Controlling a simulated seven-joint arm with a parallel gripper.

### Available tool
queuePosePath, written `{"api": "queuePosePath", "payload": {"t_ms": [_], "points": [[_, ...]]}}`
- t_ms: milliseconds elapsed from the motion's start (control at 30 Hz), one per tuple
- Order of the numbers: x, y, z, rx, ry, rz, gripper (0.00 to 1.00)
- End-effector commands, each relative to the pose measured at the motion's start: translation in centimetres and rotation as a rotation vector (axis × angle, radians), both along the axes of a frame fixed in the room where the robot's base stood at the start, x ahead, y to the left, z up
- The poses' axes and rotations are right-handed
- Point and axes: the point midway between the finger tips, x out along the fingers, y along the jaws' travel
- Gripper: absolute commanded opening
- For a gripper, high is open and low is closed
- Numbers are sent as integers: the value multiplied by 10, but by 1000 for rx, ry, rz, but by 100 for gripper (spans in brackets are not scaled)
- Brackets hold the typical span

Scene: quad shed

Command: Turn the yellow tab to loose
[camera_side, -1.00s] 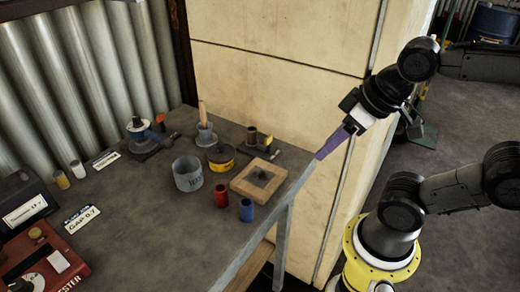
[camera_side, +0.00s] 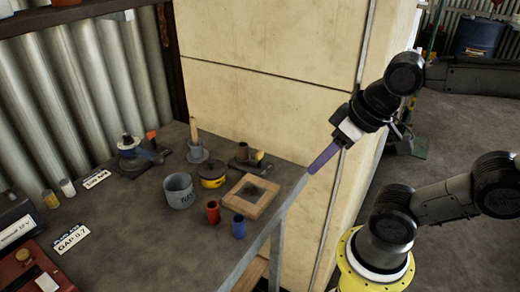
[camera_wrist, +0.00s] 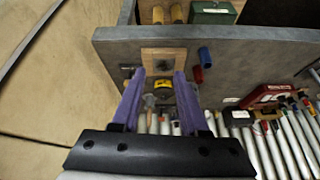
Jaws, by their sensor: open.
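A small yellow tab (camera_side: 259,156) shows on a dark metal fixture (camera_side: 240,167) near the back edge of the bench, in the side view. Its lettering and setting are too small to read. I cannot make the tab out for sure in the wrist view. My gripper (camera_side: 312,171) is at the bench's right corner in the side view, pointing down and left, apart from the fixture. In the wrist view my gripper (camera_wrist: 158,74) has its two purple fingers spread, with nothing held between them.
A wooden block with a dark centre (camera_side: 264,206), a yellow-banded tin (camera_side: 212,181), a grey cup (camera_side: 179,191), and red (camera_side: 213,212) and blue (camera_side: 238,227) cylinders stand near. An orange-tabbed fixture (camera_side: 150,135) is further left. The bench front (camera_side: 165,250) is clear.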

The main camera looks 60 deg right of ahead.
Motion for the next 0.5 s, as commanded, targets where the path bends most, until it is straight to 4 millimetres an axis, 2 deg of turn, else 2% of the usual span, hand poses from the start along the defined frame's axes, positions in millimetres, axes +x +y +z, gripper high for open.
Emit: {"api": "queuePosePath", "payload": {"t_ms": [133,267,400,500], "points": [[5,0,21,104,6,-205,44],[25,-4,46,207,52,-450,44],[61,-13,69,301,120,-747,44],[90,-23,79,347,167,-943,44]]}}
